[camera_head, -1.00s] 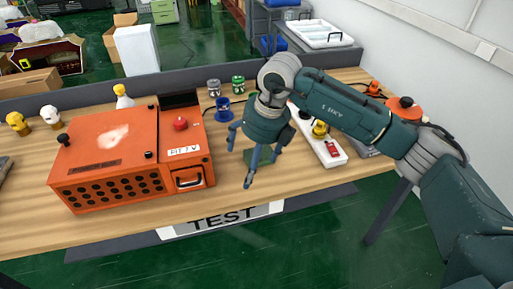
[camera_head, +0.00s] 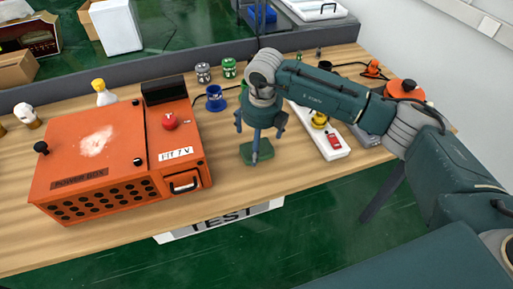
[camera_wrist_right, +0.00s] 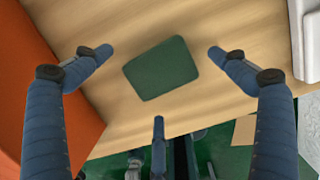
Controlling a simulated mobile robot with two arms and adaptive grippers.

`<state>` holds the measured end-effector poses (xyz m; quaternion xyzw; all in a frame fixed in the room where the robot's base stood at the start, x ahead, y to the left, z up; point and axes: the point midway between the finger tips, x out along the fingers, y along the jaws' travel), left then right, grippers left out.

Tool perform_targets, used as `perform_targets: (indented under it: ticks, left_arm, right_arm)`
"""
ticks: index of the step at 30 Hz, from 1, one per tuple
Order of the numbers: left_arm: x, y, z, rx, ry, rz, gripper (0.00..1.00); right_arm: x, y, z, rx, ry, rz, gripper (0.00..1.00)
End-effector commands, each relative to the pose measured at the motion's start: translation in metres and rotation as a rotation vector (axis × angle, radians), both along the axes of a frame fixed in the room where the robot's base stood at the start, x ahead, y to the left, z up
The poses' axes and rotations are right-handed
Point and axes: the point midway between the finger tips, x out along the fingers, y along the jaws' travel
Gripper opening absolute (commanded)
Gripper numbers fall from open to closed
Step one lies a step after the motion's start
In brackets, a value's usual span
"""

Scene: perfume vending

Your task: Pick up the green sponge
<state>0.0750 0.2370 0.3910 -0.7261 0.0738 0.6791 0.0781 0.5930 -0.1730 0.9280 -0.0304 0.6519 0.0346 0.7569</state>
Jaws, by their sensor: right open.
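The green sponge (camera_head: 257,152) lies flat on the wooden table near its front edge, to the right of the orange box. In the right wrist view the sponge (camera_wrist_right: 161,68) sits between and a little beyond the spread fingers, with wood showing around it. My right gripper (camera_head: 258,140) points down over the sponge, and one finger covers part of it in the head view. It is open, and its fingers (camera_wrist_right: 158,80) hold nothing. I cannot tell how high above the sponge the fingertips are. My left gripper is not in view.
The orange power box (camera_head: 105,165) stands left of the sponge. A white tray (camera_head: 322,137) with a red and a yellow item lies to the right. A blue spool (camera_head: 215,101) and two small cans stand behind. Bare wood surrounds the sponge.

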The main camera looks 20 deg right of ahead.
Motion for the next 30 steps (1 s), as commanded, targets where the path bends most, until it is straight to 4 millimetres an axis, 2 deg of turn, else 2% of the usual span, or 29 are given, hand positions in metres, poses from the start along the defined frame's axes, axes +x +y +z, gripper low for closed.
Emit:
perform_targets:
  ticks: [1, 3, 6, 15, 22, 30]
  left_arm:
    - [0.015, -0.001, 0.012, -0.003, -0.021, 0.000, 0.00]
    - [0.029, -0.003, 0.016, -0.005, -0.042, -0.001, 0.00]
    - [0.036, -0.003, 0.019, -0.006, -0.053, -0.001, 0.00]
    - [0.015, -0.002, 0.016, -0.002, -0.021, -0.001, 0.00]
    - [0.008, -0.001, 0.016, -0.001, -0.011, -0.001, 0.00]
    - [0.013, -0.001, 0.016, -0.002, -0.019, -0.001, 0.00]
  right_arm:
    - [-0.002, 0.001, -0.005, 0.001, 0.006, -0.001, 0.96]
    - [-0.001, 0.001, -0.017, 0.000, 0.005, -0.001, 0.96]
    - [0.002, 0.001, -0.028, 0.001, 0.002, 0.000, 0.96]
    - [0.003, 0.001, -0.035, 0.001, 0.000, 0.000, 0.96]
    - [0.003, 0.001, -0.034, 0.001, 0.000, 0.000, 0.55]
    - [0.003, 0.001, -0.034, 0.001, 0.000, 0.000, 0.53]
